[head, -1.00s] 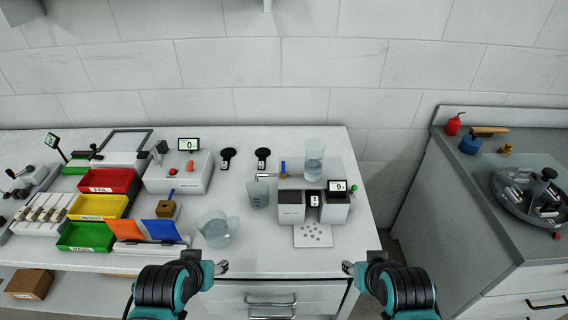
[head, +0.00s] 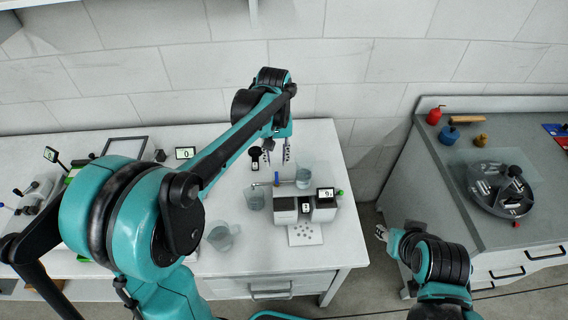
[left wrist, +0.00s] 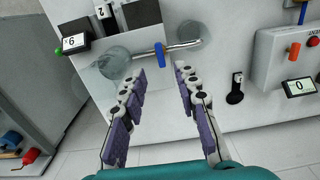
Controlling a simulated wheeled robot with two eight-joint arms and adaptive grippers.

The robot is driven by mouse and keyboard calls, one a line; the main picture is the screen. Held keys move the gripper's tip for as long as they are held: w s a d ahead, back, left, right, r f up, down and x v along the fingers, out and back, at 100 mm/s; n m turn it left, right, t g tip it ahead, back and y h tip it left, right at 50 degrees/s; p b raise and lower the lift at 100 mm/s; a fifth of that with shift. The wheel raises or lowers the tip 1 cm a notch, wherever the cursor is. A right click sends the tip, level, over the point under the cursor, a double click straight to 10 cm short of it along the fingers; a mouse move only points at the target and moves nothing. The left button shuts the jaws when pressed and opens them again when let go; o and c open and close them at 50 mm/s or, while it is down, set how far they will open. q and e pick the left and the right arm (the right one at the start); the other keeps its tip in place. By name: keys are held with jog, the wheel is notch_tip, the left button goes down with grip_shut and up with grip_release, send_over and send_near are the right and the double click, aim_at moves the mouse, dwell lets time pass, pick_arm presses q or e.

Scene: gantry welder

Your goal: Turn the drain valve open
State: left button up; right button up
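The drain valve has a blue lever (head: 277,178) on a thin metal pipe. My left gripper (head: 277,158) is open and empty, just behind the lever in the head view. In the left wrist view the blue lever (left wrist: 159,55) shows just beyond the gap between the open fingertips (left wrist: 161,72), apart from them. The lever stands across the pipe (left wrist: 180,47). My right gripper (head: 382,234) hangs right of the table; its fingers are too small to judge.
A jug (head: 222,236) stands left of the machine. My left arm hides much of the table's left side. A grey side bench (head: 440,190) with a round fixture (head: 500,190) stands right, past a floor gap.

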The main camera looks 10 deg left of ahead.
aim_at(277, 176)
pick_arm(q)
notch_tip(277, 176, down, 8)
jog(key=shift+r+b, duration=0.15)
jog(key=shift+b, duration=0.9)
grip_shut()
